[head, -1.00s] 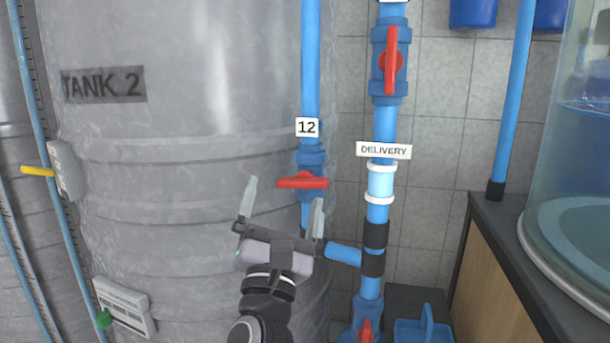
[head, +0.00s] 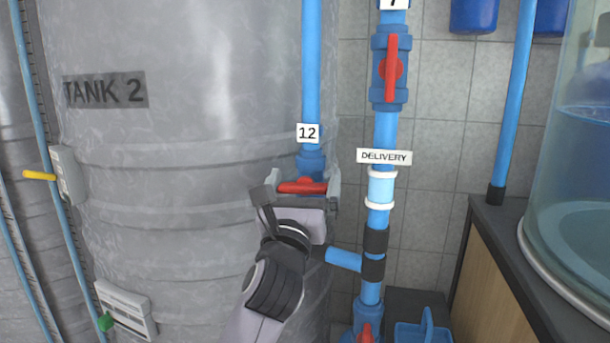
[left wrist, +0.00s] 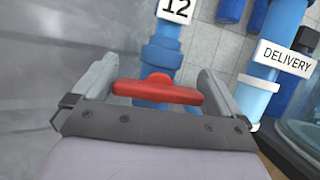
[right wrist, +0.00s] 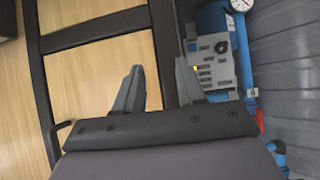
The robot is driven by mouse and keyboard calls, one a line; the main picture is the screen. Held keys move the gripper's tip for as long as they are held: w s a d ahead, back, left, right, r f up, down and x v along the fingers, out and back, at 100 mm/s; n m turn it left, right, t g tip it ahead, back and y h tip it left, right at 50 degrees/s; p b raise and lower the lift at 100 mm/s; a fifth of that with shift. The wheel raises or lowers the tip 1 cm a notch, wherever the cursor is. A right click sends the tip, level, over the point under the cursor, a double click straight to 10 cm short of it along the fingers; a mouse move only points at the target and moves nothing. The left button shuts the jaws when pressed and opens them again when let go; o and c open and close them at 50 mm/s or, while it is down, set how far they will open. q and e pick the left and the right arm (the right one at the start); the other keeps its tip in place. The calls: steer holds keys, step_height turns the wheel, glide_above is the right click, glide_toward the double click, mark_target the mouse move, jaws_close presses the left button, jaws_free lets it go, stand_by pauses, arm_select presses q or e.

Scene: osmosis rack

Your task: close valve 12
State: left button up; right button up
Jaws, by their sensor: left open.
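Valve 12 is on the blue vertical pipe (head: 311,60) beside Tank 2, below its white label "12" (head: 307,134). Its red handle (head: 302,187) lies crosswise to the pipe. My left gripper (head: 305,182) is open at the valve, with one finger past each end of the handle. In the left wrist view the red handle (left wrist: 157,89) sits between the two open fingers (left wrist: 158,85); I cannot tell whether they touch it. My right gripper (right wrist: 160,85) is away from the valve, its fingers apart with nothing between them.
The delivery pipe (head: 386,125) runs close on the right, with a red-handled valve (head: 391,68) up high and a side stub (head: 343,258) below. Tank 2 (head: 190,190) stands behind and left. A dark-topped counter (head: 500,225) is at the right. Wooden panels (right wrist: 100,75) show near my right gripper.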

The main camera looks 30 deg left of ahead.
arm_select(q)
steer(key=shift+w+a+r, duration=0.15)
steer(key=shift+w+r, duration=0.1)
steer(key=shift+w, duration=0.25)
steer(key=c, duration=0.6)
steer(key=shift+r+m+p, duration=0.15)
steer(key=shift+m+p, duration=0.15)
steer(key=shift+p, duration=0.35)
steer(key=shift+c, duration=0.2)
steer(key=shift+m+h+p, duration=0.4)
steer(key=shift+p, duration=0.05)
